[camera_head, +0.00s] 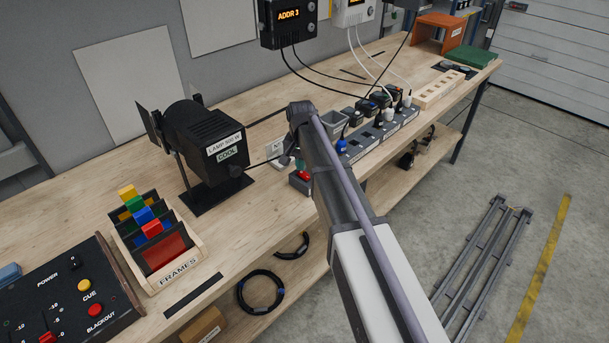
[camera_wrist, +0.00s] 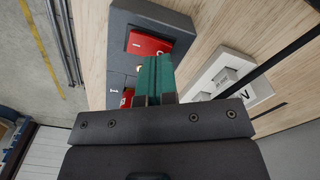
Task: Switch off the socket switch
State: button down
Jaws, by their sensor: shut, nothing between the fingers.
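The dark grey socket box (camera_wrist: 180,22) fills the upper middle of the wrist view. A red switch (camera_wrist: 150,44) is set in its face, and more red shows lower left beside my fingers. My gripper (camera_wrist: 155,62) has teal fingers pressed together, empty, in front of the box and partly covering the switch. I cannot tell whether the tips touch it. In the head view the grey box with its red switch (camera_head: 303,176) is at the front edge of the bench, partly covered by my arm. My gripper is mostly hidden there.
A white socket block (camera_wrist: 226,76) lies beside the grey box. A black lamp (camera_head: 205,140) marked COOL stands left of it. A power strip with several plugs (camera_head: 362,146) lies right of my arm. A frames rack (camera_head: 180,268) and control desk (camera_head: 70,300) are at left.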

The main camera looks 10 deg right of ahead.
jog(key=shift+f+b, duration=0.75)
jog(key=shift+f, duration=0.05)
notch_tip(320, 180, up, 7)
jog(key=p, duration=0.7)
jog(key=shift+r, duration=0.15)
